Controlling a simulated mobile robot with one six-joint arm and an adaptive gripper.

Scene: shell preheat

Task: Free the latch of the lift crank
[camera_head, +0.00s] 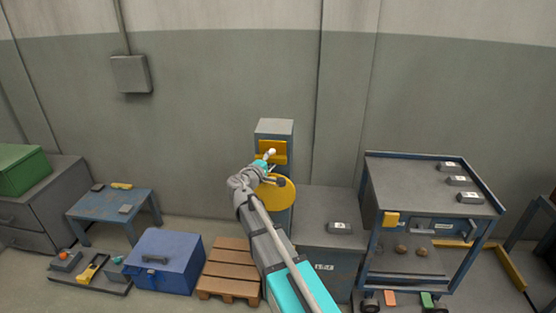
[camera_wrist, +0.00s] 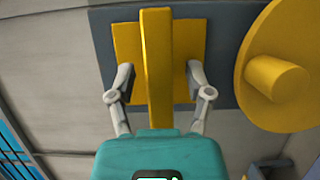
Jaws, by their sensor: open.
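The lift crank is a yellow disc (camera_head: 268,197) with a stub handle, on the front of a grey post. In the wrist view the disc (camera_wrist: 253,103) and its round handle (camera_wrist: 276,79) are at the right. The latch appears to be the upright yellow bar (camera_wrist: 157,60) in front of a yellow plate (camera_wrist: 184,40) left of the disc. My gripper (camera_wrist: 160,76) is open, one finger on each side of the bar, with gaps showing on both sides. In the head view my gripper (camera_head: 266,160) is at the yellow plate above the disc and hides part of it.
A grey cabinet (camera_head: 316,218) and a blue-framed cart (camera_head: 415,190) stand right of the post. A wooden pallet (camera_head: 231,262), a blue box (camera_head: 160,262) and a low blue table (camera_head: 108,203) are to the left. The wall is close behind.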

